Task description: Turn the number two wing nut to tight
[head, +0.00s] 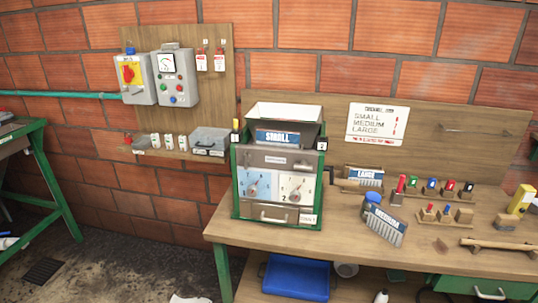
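The pulper (277,185) is a green-framed box with a grey hopper on top, standing on the wooden bench. A yellow and black piece (235,130) is at the upper left corner. Neither of my grippers is in view.
A blue LARGE plate (363,175) and a MEDIUM plate (384,224) stand right of the pulper. Several coloured-handled tools stand in wooden holders (432,194). A control panel (175,78) hangs on the brick wall. The bench (350,250) is clear in front of the pulper.

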